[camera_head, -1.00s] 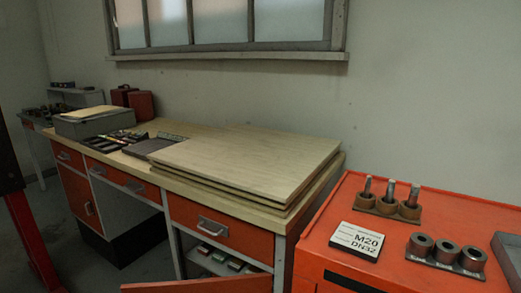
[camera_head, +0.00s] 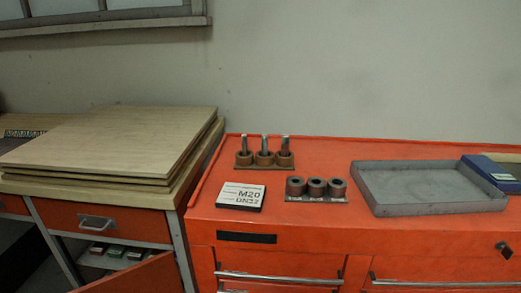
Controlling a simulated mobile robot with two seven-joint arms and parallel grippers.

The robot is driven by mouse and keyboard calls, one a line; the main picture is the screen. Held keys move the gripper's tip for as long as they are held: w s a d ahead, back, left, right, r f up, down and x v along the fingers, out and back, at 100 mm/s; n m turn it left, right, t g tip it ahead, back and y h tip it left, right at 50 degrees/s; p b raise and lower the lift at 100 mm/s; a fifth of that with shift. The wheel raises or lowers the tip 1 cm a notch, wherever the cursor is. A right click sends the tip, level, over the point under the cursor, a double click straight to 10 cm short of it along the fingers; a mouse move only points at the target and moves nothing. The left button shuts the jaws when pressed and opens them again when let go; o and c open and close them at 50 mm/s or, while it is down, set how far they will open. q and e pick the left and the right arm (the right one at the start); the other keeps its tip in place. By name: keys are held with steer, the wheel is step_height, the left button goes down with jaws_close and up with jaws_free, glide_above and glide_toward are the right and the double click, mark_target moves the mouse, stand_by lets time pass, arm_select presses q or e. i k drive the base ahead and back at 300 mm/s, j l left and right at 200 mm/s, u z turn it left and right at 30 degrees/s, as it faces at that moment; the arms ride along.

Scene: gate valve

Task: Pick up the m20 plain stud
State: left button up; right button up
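Three metal studs stand upright in brown round holders at the back left of the orange cabinet top: a left stud (camera_head: 244,143), a middle stud (camera_head: 265,143) and a right stud (camera_head: 286,143). I cannot tell from here which one is the M20 plain stud. A sign reading M20 DN32 (camera_head: 241,197) lies in front of them to the left. Neither of my grippers is in view.
The orange cabinet (camera_head: 330,233) also carries a rack of three dark cylinders (camera_head: 316,188), an empty grey tray (camera_head: 430,188) and a blue box (camera_head: 495,172) at right. A workbench with stacked boards (camera_head: 115,140) stands to the left.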

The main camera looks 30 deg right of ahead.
mark_target(265, 144)
steer(key=i+j+z, duration=0.1)
steer(key=z, duration=1.1)
